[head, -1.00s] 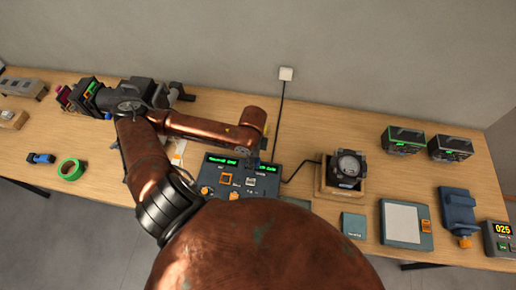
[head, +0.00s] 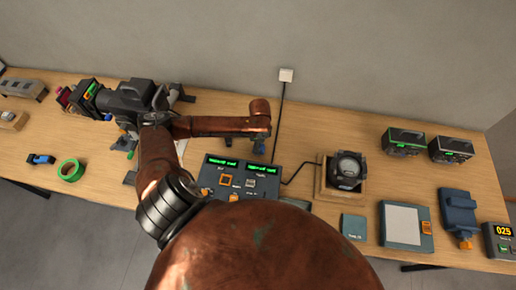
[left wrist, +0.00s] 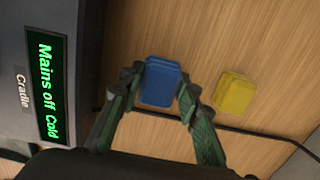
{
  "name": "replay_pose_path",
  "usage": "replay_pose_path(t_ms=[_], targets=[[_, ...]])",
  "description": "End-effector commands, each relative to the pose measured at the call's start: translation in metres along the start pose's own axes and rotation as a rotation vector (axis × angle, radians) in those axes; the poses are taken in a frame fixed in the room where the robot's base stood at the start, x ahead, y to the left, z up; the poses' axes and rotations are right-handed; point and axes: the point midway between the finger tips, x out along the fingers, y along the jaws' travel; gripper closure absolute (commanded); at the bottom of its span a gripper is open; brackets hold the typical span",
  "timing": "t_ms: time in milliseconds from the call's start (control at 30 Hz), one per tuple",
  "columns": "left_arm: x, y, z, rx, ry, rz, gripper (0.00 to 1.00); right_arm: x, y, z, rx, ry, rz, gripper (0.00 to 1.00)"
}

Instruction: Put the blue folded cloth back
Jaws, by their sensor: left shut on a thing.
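The blue folded cloth (left wrist: 160,82) is between the two fingertips of my left gripper (left wrist: 160,86) in the left wrist view. The gripper is shut on it. Wooden table top lies behind the cloth; I cannot tell whether the cloth touches it. In the head view my left arm reaches past the console, and its wrist end is just behind the console's right part. The cloth is not clearly visible there. My right gripper is not in view.
A yellow folded piece (left wrist: 235,93) lies on the table beside the blue cloth. The console (head: 240,181) has lit green screens; one reads "Mains off Cold" (left wrist: 47,88). A black cable (left wrist: 262,132) crosses the table nearby. A boxed round device (head: 346,170) stands to the right.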

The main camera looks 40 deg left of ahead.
Motion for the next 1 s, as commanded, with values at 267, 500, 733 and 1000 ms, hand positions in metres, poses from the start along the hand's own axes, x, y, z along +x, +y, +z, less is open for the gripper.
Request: replay_pose_path(t_ms=[267, 500, 733, 1000], targets=[[0.016, 0.0, 0.0, 0.0, -0.001, -0.001, 0.92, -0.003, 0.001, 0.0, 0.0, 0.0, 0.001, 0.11], [0.019, 0.0, 0.0, 0.0, 0.0, 0.0, 0.67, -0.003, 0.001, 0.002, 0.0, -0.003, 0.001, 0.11], [0.019, 0.001, 0.0, 0.0, -0.001, 0.0, 0.52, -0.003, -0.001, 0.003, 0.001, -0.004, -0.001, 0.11], [0.018, 0.0, 0.0, 0.0, 0.0, 0.0, 0.52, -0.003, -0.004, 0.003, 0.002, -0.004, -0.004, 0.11]])
